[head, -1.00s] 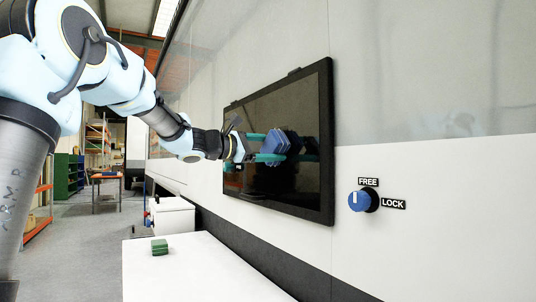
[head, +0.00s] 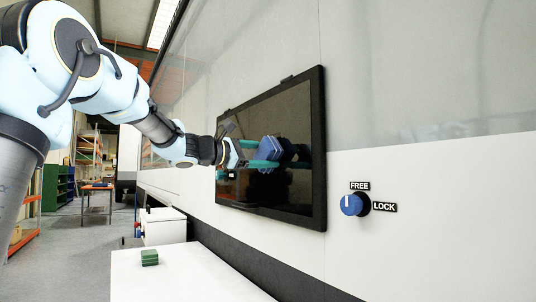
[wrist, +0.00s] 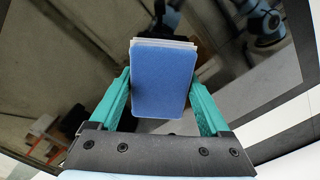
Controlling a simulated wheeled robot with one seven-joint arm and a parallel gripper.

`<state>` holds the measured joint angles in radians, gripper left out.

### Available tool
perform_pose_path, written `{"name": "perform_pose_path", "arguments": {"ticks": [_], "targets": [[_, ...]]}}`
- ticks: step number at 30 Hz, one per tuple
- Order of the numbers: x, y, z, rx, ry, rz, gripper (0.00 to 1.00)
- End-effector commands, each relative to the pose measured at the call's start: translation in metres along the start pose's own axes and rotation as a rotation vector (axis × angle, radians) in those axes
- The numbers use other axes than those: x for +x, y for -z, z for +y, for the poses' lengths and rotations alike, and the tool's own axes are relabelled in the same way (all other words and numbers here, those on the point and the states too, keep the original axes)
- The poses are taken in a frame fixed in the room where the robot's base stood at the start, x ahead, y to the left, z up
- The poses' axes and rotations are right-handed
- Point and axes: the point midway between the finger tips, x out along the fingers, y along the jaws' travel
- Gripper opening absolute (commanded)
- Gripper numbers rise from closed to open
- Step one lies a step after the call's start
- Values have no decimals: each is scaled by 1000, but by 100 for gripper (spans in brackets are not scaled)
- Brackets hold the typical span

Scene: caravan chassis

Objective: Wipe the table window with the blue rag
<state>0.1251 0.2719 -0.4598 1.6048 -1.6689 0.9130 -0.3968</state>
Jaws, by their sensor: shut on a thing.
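The table window (head: 290,190) is a dark glossy pane in a black frame on the pale wall, right of the middle in the head view. It fills most of the wrist view (wrist: 60,60) and mirrors my arm. My gripper (head: 266,158) is at the pane, with teal fingers shut on the blue rag (head: 269,149). In the wrist view the rag (wrist: 163,82) is a flat blue block with pale layers at its far edge, between the fingers of my gripper (wrist: 160,95). I cannot tell whether the rag touches the glass.
A blue knob (head: 354,204) with FREE and LOCK labels sits on the wall right of the window. A green block (head: 149,257) lies on a white surface (head: 190,280) below. Shelves and a wooden table (head: 97,188) stand far back left.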

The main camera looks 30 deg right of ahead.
Motion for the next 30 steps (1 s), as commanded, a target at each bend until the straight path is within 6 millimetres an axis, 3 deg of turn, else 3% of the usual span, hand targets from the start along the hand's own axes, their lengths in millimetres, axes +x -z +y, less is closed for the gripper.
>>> {"name": "perform_pose_path", "arguments": {"ticks": [21,30], "targets": [[3,36,35,-2,-1,0,36],[3,37,41,-1,-1,0,36]]}}
